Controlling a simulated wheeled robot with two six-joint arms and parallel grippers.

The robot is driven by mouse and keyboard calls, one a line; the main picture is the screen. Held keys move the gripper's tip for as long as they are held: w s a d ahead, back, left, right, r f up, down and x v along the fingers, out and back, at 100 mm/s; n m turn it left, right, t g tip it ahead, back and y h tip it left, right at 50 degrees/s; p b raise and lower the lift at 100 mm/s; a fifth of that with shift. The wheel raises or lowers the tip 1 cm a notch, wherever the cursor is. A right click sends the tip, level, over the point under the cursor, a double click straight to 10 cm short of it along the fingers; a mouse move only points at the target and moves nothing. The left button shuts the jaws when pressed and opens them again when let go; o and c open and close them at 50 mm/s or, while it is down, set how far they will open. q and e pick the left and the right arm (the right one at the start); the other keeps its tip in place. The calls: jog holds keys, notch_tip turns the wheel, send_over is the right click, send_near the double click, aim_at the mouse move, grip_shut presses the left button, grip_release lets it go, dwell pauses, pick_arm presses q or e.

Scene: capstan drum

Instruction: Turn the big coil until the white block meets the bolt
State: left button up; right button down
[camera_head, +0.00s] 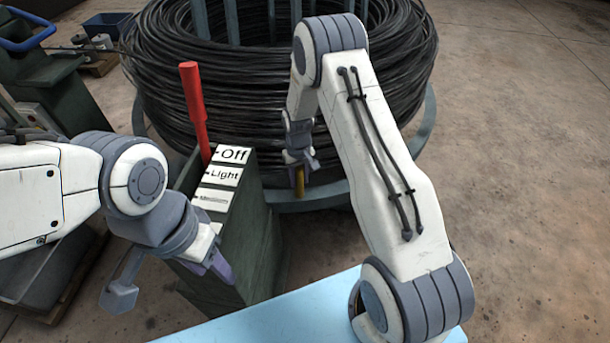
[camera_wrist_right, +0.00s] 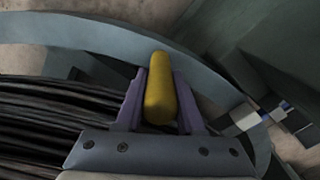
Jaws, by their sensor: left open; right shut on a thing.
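The big coil (camera_head: 410,60) of black wire stands on a blue-grey ring base (camera_head: 425,125); it also shows in the right wrist view (camera_wrist_right: 40,115). My right gripper (camera_head: 299,172) is at the near side of the ring, shut on a yellow peg (camera_head: 299,185). In the right wrist view, the yellow peg (camera_wrist_right: 160,88) sits between the purple fingers. A small whitish patch (camera_wrist_right: 243,117) lies near the ring at the right of that view; I cannot tell whether it is the white block. I cannot make out the bolt. My left gripper (camera_head: 216,266) is open and empty beside the control box.
A dark green control box (camera_head: 235,225) carries labels, including "Off" and "Light", and a red lever (camera_head: 194,110) standing near "Off". It stands left of my right gripper. Green machinery (camera_head: 60,95) is at the far left. The floor at the right is clear.

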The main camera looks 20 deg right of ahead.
jog(key=shift+a+r, duration=0.1)
jog(key=shift+a, duration=0.15)
jog(key=c, duration=0.5)
grip_release()
jog(key=shift+s, duration=0.1)
jog(key=shift+d, duration=0.15)
jog(key=shift+r, duration=0.1)
notch_tip(320, 180, up, 10)
jog(key=shift+r+p, duration=0.15)
jog(key=shift+p, duration=0.9)
jog(key=shift+s, duration=0.1)
